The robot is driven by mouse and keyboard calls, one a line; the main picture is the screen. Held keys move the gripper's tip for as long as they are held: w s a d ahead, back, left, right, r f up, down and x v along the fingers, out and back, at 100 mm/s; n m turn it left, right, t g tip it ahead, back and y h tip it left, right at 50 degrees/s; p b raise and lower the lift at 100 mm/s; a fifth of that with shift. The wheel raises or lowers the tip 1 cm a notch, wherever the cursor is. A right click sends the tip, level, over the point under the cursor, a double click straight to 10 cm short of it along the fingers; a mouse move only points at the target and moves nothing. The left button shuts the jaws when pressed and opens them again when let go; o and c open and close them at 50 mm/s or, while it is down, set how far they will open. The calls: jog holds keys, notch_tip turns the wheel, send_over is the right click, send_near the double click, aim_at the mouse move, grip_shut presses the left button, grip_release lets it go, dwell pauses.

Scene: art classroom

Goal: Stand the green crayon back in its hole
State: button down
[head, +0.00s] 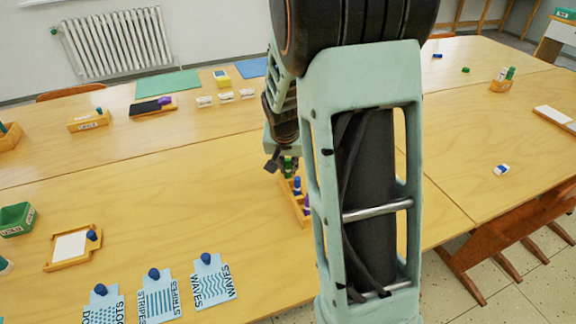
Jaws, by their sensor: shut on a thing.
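My gripper (280,166) is in the head view, partly hidden behind my own arm. It is shut on the green crayon (288,166), which it holds upright over the back end of a wooden crayon block (291,208). A blue crayon (297,186) stands in the block, and a purple one (307,203) shows beside my arm. My arm hides the right part of the block. I cannot tell whether the green crayon's lower end is in a hole or above it.
Cards with blue knobs (212,278) lie at the front left, near a framed white tile (70,246) and a green bin (17,219). A labelled wooden box (89,121) stands farther back. The table left of the block is clear.

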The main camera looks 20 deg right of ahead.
dwell(0.3)
jog(key=c, duration=1.9)
grip_release()
jog(key=shift+o, duration=0.4)
jog(key=shift+o, duration=0.8)
jog(key=shift+r+p, duration=2.15)
jog(key=shift+r, duration=0.9)
